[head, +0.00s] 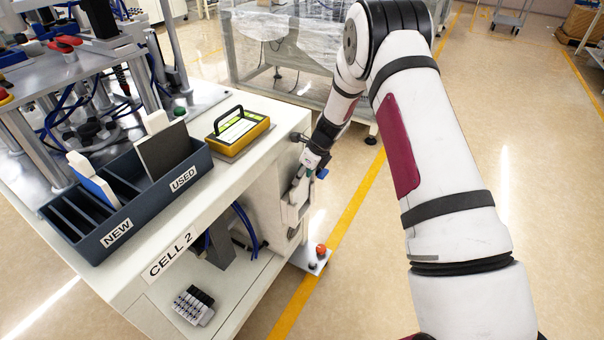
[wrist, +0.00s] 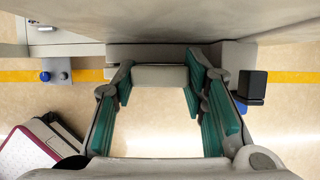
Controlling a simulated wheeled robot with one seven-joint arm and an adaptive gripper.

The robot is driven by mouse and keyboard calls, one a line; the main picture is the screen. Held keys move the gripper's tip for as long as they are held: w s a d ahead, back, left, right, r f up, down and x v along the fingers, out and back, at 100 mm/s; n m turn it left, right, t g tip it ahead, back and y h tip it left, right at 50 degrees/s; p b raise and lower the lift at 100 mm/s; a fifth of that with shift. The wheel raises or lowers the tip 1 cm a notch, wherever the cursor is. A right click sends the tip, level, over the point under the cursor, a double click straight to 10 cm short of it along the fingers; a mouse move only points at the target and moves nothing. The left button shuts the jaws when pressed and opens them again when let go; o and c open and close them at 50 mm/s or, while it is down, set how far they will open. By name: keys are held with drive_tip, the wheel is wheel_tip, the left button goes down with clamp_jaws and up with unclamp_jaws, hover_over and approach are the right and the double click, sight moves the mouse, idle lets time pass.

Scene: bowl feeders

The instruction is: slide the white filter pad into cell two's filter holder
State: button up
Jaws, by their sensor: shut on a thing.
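My gripper (head: 298,184) is down at the right side of the cell 2 cabinet. In the wrist view its teal-padded fingers (wrist: 160,82) stand wide apart, shut on a pale block between their tips. I take this block for the white filter pad (wrist: 160,77), seen edge-on. The filter holder (head: 291,214) seems to be the pale fitting on the cabinet side at the fingertips. My gripper partly hides it, and I cannot tell how far the pad is inside.
A dark tray (head: 140,207) marked NEW and USED stands on the cabinet (head: 262,128), holding a white-and-blue pad (head: 92,182) and a dark pad (head: 166,150). A yellow device (head: 238,132) sits beside it.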

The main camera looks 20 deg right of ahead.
drive_tip(key=shift+f, duration=0.2)
idle(0.5)
drive_tip(key=shift+f+b, duration=0.9)
drive_tip(key=shift+f, duration=0.35)
drive_tip(key=o, duration=1.3)
drive_tip(key=shift+c, duration=0.2)
drive_tip(key=shift+r, duration=0.1)
drive_tip(key=v, duration=1.1)
drive_tip(key=shift+r, duration=0.35)
drive_tip(key=shift+s+d, duration=0.1)
